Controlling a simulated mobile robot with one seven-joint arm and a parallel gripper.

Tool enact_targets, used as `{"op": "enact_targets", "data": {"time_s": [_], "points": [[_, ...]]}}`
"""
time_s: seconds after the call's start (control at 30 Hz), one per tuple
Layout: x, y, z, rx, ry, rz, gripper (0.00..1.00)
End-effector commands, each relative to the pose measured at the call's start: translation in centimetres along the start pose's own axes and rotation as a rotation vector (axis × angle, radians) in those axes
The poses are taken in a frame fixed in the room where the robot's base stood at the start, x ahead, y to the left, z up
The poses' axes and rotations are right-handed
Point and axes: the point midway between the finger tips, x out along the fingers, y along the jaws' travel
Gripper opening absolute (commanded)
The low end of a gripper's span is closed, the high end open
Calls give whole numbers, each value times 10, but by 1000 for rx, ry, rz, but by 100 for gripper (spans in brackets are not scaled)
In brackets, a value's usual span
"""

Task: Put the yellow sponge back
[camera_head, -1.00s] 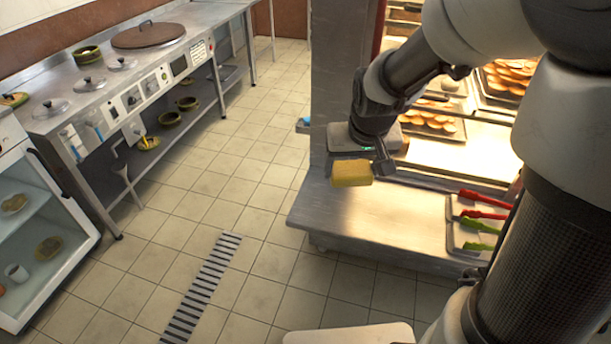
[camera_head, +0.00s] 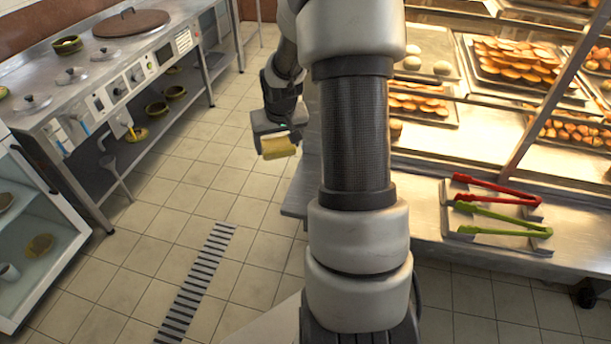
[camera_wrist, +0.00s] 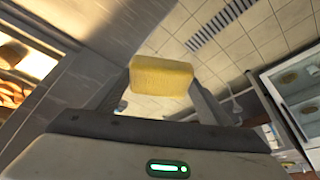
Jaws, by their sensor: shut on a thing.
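The yellow sponge (camera_head: 278,146) is held in my gripper (camera_head: 272,138) in the head view, left of my arm and above the tiled floor. In the wrist view the sponge (camera_wrist: 161,77) sits between the two fingers of my gripper (camera_wrist: 160,82), which are shut on it. My arm's upright links hide part of the counter behind them in the head view.
A steel counter (camera_head: 190,22) with lidded pots runs along the left, with bowls on its lower shelf. A glass-door cabinet (camera_head: 40,225) stands front left. A lit bread display is on the right; a tray (camera_head: 490,215) holds red tongs (camera_head: 497,188) and green tongs (camera_head: 503,220). Open floor lies between.

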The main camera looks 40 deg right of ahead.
Motion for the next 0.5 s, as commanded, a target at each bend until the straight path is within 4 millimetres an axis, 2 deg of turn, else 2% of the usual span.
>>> {"op": "enact_targets", "data": {"time_s": [0.03,0.1,0.2,0.33,0.5], "points": [[19,28,0,41,-6,14,53],[37,56,1,80,-5,28,53],[57,86,3,118,-2,44,53],[70,109,6,147,-1,55,53],[88,115,13,154,-1,58,53]]}}
